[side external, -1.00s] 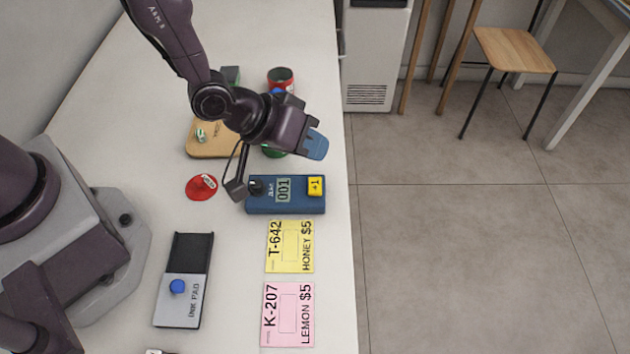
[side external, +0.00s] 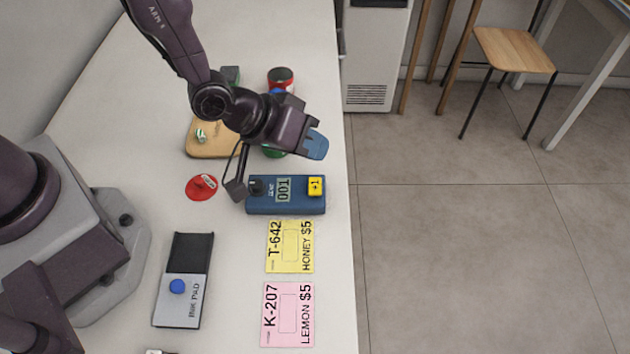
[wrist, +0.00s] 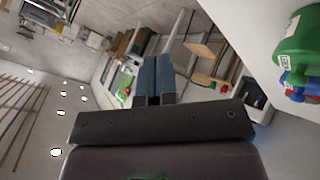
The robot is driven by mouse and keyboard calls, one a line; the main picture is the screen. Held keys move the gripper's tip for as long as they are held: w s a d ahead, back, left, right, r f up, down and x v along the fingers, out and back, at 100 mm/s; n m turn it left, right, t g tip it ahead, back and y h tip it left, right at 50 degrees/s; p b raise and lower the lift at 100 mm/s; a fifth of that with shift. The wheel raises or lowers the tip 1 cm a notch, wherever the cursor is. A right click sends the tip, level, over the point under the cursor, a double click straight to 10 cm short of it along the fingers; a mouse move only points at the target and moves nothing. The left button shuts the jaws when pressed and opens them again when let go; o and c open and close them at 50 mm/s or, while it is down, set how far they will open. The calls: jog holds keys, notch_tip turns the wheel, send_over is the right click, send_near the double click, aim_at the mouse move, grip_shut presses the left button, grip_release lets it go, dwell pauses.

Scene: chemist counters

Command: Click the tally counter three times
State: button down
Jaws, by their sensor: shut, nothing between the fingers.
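The tally counter (side external: 286,206) is a blue box lying on the white counter, with a display that reads 001. Its yellow +1 button (side external: 316,187) is on its right end, and a black knob (side external: 256,187) is on its left end. My gripper (side external: 317,147) is shut and empty, with blue fingertips. It is above the counter top, higher in the picture than the yellow button and apart from it. In the wrist view my shut fingers (wrist: 155,78) point out toward the room, and the tally counter is not visible there.
A yellow card (side external: 278,262) and a pink card (side external: 277,331) lie below the tally counter. An ink pad (side external: 190,303) and a red round item (side external: 197,190) are to the left. A wooden board (side external: 202,147) and a red can (side external: 281,76) are behind. The counter's edge is close on the right.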

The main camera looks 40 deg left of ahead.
aim_at(313, 183)
notch_tip(313, 183, up, 4)
jog(key=shift+f, duration=0.1)
jog(key=shift+f, duration=0.1)
dwell(0.3)
jog(key=shift+f, duration=4.3)
jog(key=shift+f, duration=0.45)
jog(key=shift+f, duration=0.4)
jog(key=shift+r, duration=0.85)
